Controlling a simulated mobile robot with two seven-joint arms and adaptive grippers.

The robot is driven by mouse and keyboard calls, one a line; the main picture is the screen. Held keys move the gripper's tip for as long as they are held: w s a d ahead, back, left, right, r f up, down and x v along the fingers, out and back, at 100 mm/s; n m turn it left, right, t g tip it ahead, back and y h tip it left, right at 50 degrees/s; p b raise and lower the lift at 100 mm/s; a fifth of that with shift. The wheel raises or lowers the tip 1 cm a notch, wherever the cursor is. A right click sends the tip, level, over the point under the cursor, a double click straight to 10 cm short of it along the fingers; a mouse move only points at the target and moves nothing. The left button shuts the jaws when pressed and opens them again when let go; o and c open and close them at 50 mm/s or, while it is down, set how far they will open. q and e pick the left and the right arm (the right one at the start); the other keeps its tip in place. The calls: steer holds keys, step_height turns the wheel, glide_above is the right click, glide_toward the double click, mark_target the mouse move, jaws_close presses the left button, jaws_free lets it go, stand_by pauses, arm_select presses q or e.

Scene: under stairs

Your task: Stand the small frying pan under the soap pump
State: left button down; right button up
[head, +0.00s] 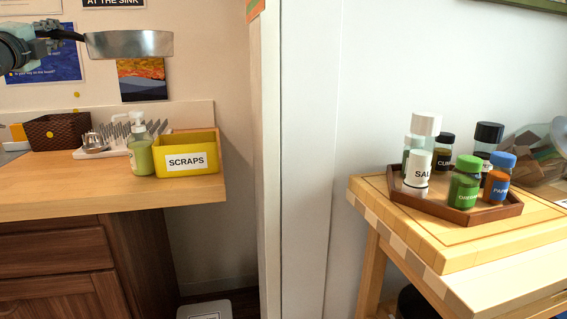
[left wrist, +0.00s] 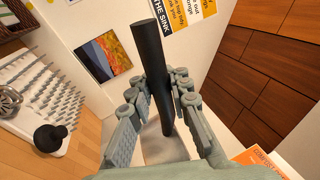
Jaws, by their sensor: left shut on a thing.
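The small frying pan (head: 130,44) is metal-sided with a dark handle. It is held level in the air above the left counter, at upper left in the head view. My left gripper (head: 52,36) is shut on its handle. In the left wrist view the fingers (left wrist: 158,105) clasp the black handle (left wrist: 150,60) from both sides. The soap pump (head: 139,151) is a green bottle with a white pump head, upright on the counter, below and apart from the pan. My right gripper is not in view.
The yellow scraps bin (head: 187,162) stands just right of the soap pump. A white drying rack (head: 90,152) and brown basket (head: 52,131) are to its left. The counter front (head: 75,188) is clear. A wooden table (head: 430,245) at right bears a tray of jars.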

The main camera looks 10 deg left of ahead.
arm_select(q)
steer(key=shift+s+d+f, duration=0.6)
steer(key=shift+s+d, duration=0.15)
steer(key=shift+d, duration=0.2)
steer(key=s+d+f+m+h, duration=0.1)
steer(key=s+d+f, duration=0.4)
steer(key=d+f, duration=1)
steer(key=s+d+f+m+h, duration=0.1)
steer(key=s+d+f+h, duration=0.2)
steer(key=d+f, duration=1.2)
steer(key=s+d+f+m+t+h, duration=0.1)
steer(key=s+d+f+h, duration=0.1)
steer(key=s+d+f, duration=0.6)
steer(key=d+f, duration=0.7)
steer(key=f, duration=0.2)
steer(key=shift+s+d+m, duration=0.15)
steer(key=shift+d+m, duration=0.1)
steer(key=shift+m, duration=0.05)
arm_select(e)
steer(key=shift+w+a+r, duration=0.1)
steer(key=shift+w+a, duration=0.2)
arm_select(q)
steer(key=shift+f, duration=0.1)
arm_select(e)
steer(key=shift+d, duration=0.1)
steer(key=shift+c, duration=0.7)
